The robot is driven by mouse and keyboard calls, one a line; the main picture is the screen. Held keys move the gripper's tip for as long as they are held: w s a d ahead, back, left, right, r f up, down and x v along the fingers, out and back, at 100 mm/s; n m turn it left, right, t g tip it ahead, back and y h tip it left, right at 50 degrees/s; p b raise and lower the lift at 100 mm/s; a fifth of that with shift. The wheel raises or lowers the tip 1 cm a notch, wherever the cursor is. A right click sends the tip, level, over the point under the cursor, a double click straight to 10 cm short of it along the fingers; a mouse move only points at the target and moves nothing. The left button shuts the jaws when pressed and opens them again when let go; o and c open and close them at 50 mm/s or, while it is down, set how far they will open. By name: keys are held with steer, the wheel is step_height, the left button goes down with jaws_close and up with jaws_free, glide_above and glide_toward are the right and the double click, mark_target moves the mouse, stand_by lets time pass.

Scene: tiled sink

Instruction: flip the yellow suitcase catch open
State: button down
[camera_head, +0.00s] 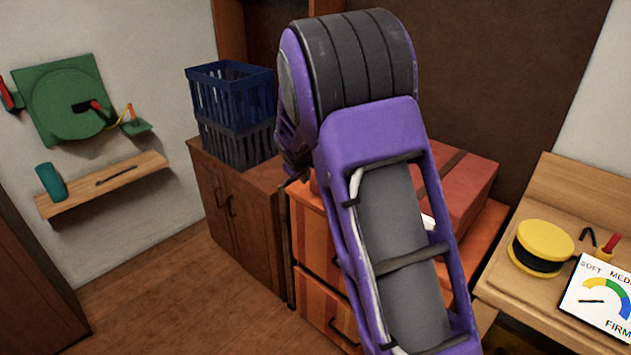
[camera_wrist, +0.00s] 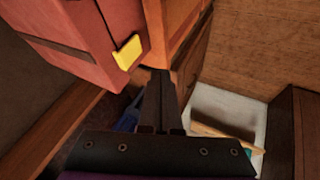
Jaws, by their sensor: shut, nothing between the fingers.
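The red suitcase (camera_head: 468,180) lies on the orange drawer unit, partly behind my purple arm in the head view. It also shows at the upper left of the wrist view (camera_wrist: 85,25). Its yellow catch (camera_wrist: 128,52) sits at the suitcase edge in the wrist view; I cannot tell how far it is turned. The catch is hidden in the head view. My gripper (camera_wrist: 160,75) is shut and empty. In the wrist view its fingertips are just right of and below the catch, with a small gap in the picture. My arm hides the gripper in the head view.
The orange drawer unit (camera_head: 312,245) stands beside a brown cabinet (camera_head: 240,200) bearing blue (camera_head: 232,92) and dark crates. A wooden bench (camera_head: 520,290) at right holds a yellow spool (camera_head: 543,246) and a gauge card (camera_head: 600,300). Open floor lies at lower left.

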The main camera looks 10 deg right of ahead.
steer(key=w+d+f, duration=0.5)
steer(key=w+f, duration=0.3)
steer(key=shift+p, duration=0.4)
steer(key=shift+w+d+f+b, duration=0.25)
steer(key=shift+d+f+b, duration=0.05)
steer(key=shift+b, duration=0.3)
steer(key=shift+a+r+p, duration=0.1)
steer(key=shift+r+p, duration=0.15)
steer(key=shift+p, duration=0.05)
steer(key=shift+r, duration=0.1)
